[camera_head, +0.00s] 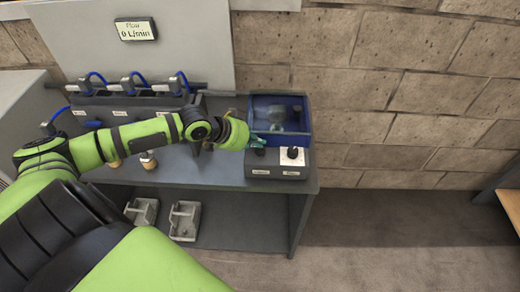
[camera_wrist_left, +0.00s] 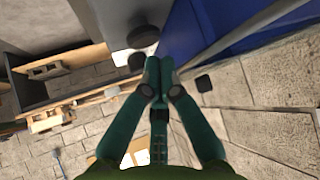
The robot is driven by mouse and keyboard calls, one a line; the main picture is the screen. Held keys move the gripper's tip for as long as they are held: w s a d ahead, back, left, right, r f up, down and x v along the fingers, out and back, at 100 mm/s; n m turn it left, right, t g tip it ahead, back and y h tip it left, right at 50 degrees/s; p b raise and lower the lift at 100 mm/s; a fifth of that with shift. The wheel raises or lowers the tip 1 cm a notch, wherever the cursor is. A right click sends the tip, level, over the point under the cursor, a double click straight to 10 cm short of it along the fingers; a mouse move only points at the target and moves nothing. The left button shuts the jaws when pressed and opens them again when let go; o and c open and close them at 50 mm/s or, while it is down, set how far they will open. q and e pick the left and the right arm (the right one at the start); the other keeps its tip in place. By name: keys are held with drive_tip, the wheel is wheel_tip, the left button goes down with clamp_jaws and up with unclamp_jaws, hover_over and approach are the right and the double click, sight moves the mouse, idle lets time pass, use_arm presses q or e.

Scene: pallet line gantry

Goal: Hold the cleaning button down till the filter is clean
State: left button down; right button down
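A dark control box (camera_head: 277,171) with two labels sits at the right front of the bench. On its right half is a black knob (camera_head: 292,153) on a white plate. My left gripper (camera_head: 257,143) is over the box's left half and hides what is there, so I cannot see the cleaning button or tell contact. In the left wrist view the teal fingertips (camera_wrist_left: 158,72) are together with nothing seen between them. A blue bin (camera_head: 308,118) behind the box holds a greyish, translucent object, perhaps the filter (camera_head: 277,115). My right gripper is not in view.
A display (camera_head: 136,30) on the back panel reads Flow 0 L/min. Several valves with blue hoses (camera_head: 133,82) line the back left. Grey trays (camera_head: 185,221) sit on the lower shelf (camera_head: 240,222). The floor (camera_head: 390,240) right of the bench is clear.

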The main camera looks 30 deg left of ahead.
sight(257, 151)
use_arm(q)
drive_tip(key=shift+f, duration=0.15)
idle(0.6)
drive_tip(key=shift+f, duration=0.3)
drive_tip(key=shift+s+f, duration=0.15)
drive_tip(key=shift+f, duration=0.55)
idle(3.0)
drive_tip(key=shift+r, duration=0.15)
idle(1.7)
drive_tip(key=shift+r+p, duration=0.9)
drive_tip(key=shift+r, duration=0.05)
drive_tip(key=shift+r+p, duration=0.3)
wheel_tip(257, 151, up, 5)
drive_tip(key=p, duration=0.4)
drive_tip(key=shift+f+p, duration=0.2)
drive_tip(key=shift+p, duration=0.2)
